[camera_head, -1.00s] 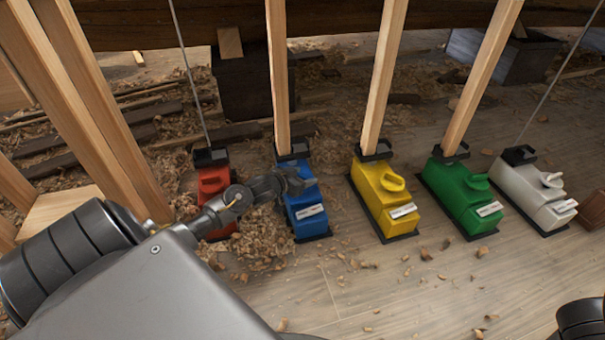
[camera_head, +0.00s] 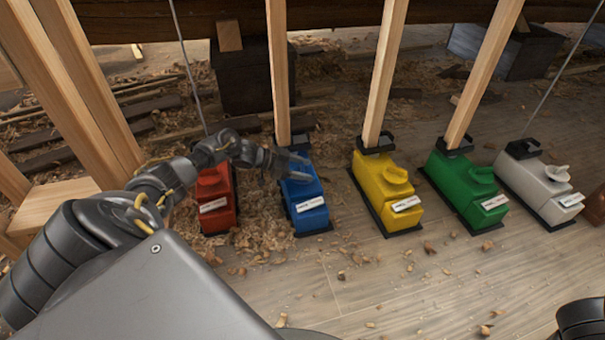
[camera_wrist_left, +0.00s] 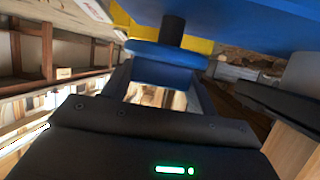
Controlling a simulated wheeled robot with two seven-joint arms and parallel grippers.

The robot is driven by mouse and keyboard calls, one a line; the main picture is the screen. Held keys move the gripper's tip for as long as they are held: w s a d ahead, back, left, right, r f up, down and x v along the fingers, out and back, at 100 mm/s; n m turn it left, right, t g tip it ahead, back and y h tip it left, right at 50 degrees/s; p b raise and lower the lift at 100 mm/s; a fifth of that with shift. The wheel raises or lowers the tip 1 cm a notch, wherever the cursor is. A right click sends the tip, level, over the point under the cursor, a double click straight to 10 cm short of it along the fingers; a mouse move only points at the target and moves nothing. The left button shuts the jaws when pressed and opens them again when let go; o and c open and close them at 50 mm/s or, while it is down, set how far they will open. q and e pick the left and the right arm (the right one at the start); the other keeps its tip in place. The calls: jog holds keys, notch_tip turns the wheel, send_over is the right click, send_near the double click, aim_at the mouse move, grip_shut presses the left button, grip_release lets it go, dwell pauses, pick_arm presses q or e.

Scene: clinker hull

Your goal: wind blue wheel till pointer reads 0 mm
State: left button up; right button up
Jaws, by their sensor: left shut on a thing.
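The blue jack box (camera_head: 305,200) stands on the floor under a wooden prop, second from the left. A white label (camera_head: 310,204) sits on its near face; its pointer is too small to read. My left gripper (camera_head: 290,165) is at the top of the blue box. In the left wrist view the blue wheel (camera_wrist_left: 165,55) sits on a dark shaft below the blue body, and my left gripper (camera_wrist_left: 160,85) is shut on it, one finger on each side. In the head view the wheel is hidden by the gripper. My right gripper is not in view.
A red box (camera_head: 214,205) stands close to the left, beside my left forearm. Yellow (camera_head: 382,185), green (camera_head: 465,190) and white (camera_head: 540,188) boxes stand to the right. Wooden props rise from several boxes. Wood shavings litter the floor; the front floor is mostly clear.

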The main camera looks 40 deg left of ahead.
pick_arm(q)
jog(key=shift+f+m+g+b, duration=0.1)
jog(key=shift+m+g+b, duration=0.2)
jog(key=shift+b, duration=0.1)
jog(key=shift+h, duration=0.3)
jog(key=o, duration=1)
jog(key=shift+d, duration=0.1)
